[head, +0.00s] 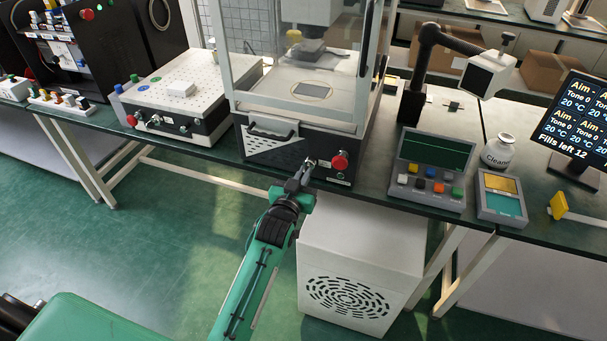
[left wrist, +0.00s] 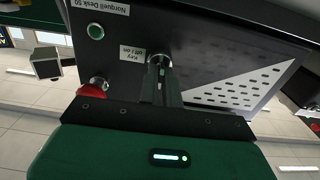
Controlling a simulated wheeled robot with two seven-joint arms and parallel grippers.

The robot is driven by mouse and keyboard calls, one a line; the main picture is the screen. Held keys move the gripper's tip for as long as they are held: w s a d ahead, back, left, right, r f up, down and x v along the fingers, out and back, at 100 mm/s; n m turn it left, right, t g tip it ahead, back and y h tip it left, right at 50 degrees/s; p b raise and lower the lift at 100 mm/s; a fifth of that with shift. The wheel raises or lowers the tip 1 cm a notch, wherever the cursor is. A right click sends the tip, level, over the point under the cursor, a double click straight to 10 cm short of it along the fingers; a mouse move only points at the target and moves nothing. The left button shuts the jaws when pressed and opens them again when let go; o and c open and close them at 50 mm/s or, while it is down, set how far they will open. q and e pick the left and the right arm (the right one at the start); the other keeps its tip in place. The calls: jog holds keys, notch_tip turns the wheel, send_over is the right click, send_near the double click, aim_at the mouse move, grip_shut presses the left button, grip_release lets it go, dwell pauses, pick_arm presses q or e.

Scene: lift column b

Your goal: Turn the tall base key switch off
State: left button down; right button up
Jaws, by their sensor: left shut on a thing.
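The tall glass-walled machine (head: 262,60) stands on a black base at the bench's front edge. The key switch (left wrist: 160,62) is on the base's front panel, beside a white label (left wrist: 131,53) reading "Key off / on". My left gripper (head: 307,170) reaches up to this panel, and its narrow fingers (left wrist: 161,84) are shut on the key. The fingers hide most of the key, so I cannot tell which way it is turned. My right gripper is not in view.
A red knob (head: 340,162) sits close beside the key; in the left wrist view a green button (left wrist: 95,31) shows on the same panel. A white vented box (head: 352,235) stands below the bench. A grey button console (head: 432,172) stands to the right.

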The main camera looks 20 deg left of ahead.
pick_arm(q)
jog(key=c, duration=1.6)
grip_release()
jog(key=shift+s, duration=0.1)
